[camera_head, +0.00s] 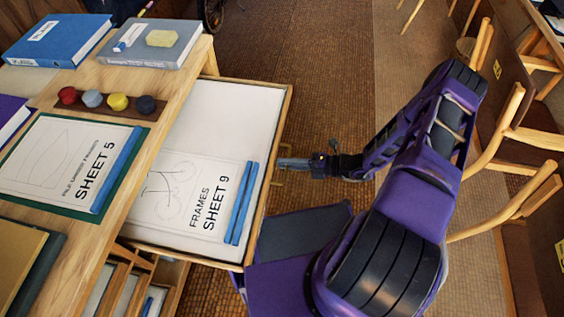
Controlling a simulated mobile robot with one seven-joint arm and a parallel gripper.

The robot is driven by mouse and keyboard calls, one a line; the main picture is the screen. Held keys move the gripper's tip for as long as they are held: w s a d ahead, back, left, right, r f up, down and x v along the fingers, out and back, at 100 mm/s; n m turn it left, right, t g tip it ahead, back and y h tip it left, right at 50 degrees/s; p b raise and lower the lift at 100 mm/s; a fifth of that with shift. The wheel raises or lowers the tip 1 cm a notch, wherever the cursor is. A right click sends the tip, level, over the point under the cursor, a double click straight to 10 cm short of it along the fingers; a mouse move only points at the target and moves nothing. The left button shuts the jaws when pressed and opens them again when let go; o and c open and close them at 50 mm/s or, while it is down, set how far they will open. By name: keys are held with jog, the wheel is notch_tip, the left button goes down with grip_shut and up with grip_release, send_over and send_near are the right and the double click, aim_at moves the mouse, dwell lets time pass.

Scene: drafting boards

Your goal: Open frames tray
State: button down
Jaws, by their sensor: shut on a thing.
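The frames tray (232,98) is a shallow wooden drawer pulled out from under the desk top. Inside lies a white sheet (180,205) marked "FRAMES SHEET 9" with a bicycle drawing and blue strips along its right edge. My gripper (284,164) is at the tray's front edge, shut on the tray's handle (279,183). My purple arm reaches in from the lower right. The fingertips are small in this view and partly merge with the handle.
The desk top (185,85) carries "SHEET 5" (70,165), several coloured knobs (118,102) and books (150,42). Other slots (130,285) lie below the tray. Wooden chairs (505,130) stand at the right. Open floor (315,60) lies beyond the tray.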

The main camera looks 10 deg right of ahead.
jog(key=shift+s, duration=0.1)
jog(key=c, duration=0.9)
grip_release()
jog(key=v, duration=1.7)
jog(key=shift+s+d, duration=0.1)
jog(key=shift+d, duration=0.05)
